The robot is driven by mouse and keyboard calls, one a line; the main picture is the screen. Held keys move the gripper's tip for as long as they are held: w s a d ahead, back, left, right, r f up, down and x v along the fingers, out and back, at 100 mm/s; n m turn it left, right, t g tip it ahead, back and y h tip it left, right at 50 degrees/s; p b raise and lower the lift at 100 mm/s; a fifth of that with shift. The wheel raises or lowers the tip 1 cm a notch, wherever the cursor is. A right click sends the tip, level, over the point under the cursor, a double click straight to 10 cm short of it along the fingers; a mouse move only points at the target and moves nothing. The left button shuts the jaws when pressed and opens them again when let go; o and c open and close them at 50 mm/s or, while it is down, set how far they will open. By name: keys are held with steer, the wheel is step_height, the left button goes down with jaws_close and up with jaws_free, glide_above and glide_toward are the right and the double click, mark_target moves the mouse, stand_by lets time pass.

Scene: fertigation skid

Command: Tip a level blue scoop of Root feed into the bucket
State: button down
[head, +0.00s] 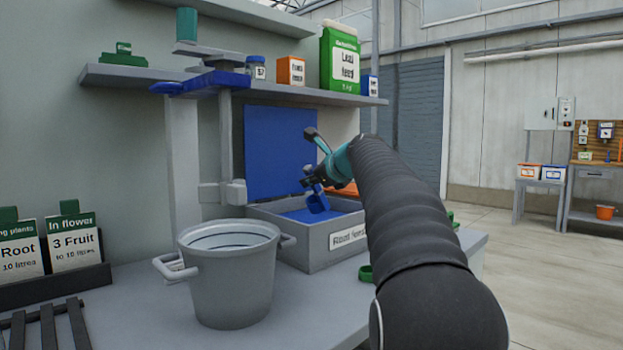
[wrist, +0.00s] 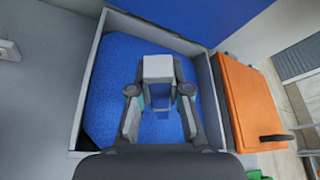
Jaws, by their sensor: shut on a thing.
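My gripper (head: 316,182) is shut on the blue scoop (head: 318,204), which hangs below the fingers over the open grey bin labelled Root feed (head: 322,256). Blue feed (head: 295,214) lies in the bin. In the wrist view my gripper (wrist: 160,92) is over the blue feed (wrist: 115,75), with a pale grey block between the fingers. The fingers and this block hide most of the scoop there, and I cannot tell whether it holds feed or touches the feed. The grey bucket (head: 230,290) stands upright on the bench, left of the bin and apart from the scoop.
An orange lid or bin (wrist: 248,100) lies just right of the feed bin. A blue upright panel (head: 280,150) stands behind it. A shelf (head: 300,96) with boxes and bags runs above. A grey post (head: 183,150) rises behind the bucket. Label cards (head: 74,240) stand at left.

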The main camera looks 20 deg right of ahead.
mark_target(311, 207)
steer(key=shift+f+b, duration=2.25)
steer(key=shift+f, duration=1.35)
steer(key=shift+d+r+p, duration=0.1)
steer(key=shift+r+p, duration=0.05)
steer(key=shift+p, duration=0.25)
